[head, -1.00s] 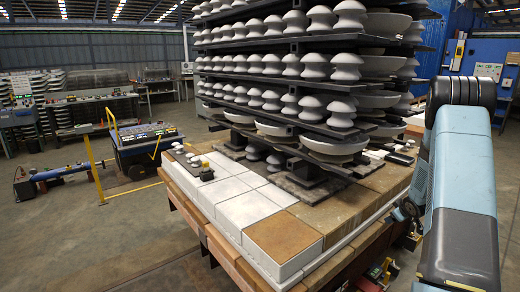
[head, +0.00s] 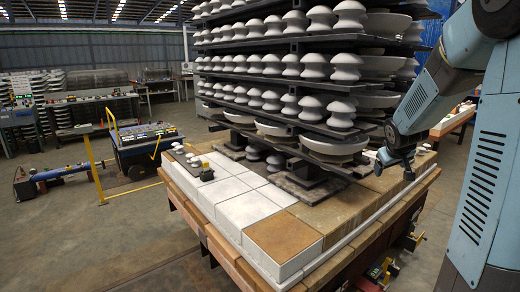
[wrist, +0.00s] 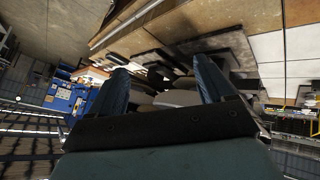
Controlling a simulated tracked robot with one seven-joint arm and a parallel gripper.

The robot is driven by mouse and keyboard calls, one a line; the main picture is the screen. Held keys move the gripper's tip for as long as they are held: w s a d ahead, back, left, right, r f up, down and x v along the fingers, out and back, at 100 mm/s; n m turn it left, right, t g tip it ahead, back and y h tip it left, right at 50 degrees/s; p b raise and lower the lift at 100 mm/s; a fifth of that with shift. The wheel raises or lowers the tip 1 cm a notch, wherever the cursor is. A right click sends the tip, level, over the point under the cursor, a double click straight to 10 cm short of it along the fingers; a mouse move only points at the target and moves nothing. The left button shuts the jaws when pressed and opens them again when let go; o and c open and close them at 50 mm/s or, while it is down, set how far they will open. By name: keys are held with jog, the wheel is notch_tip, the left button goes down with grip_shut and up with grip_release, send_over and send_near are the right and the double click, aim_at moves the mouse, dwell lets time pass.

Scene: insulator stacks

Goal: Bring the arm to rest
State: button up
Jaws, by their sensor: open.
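My gripper (wrist: 160,70) shows in the wrist view with its two dark fingers spread well apart and nothing held between them. In the head view my blue-grey arm stands bent at the right edge, and its dark end (head: 394,162) hangs at the right side of the insulator stack. Whether that end touches the stack or the block platform cannot be told. The insulator stack (head: 270,65) has several shelves of white caps and discs. It stands on a platform of white and brown blocks (head: 240,209).
A yellow rail (head: 93,165) and a dark control cart (head: 150,148) stand to the left of the platform. Benches with equipment line the back left. The floor at the lower left (head: 60,250) is clear. Small red items lie under the platform at the right.

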jog(key=s+a+r+y, duration=0.1)
jog(key=s+a+r, duration=0.1)
jog(key=s+a, duration=0.4)
jog(key=s+a+r+m+g+y, duration=0.1)
jog(key=s+a+r, duration=0.2)
jog(key=s, duration=1.2)
jog(key=s+a+r+y, duration=0.1)
jog(key=s+a+r, duration=0.1)
jog(key=s+a, duration=0.7)
jog(key=shift+s+a+r+m+g, duration=0.2)
jog(key=shift+s+r+m+g, duration=0.15)
jog(key=shift+s, duration=0.45)
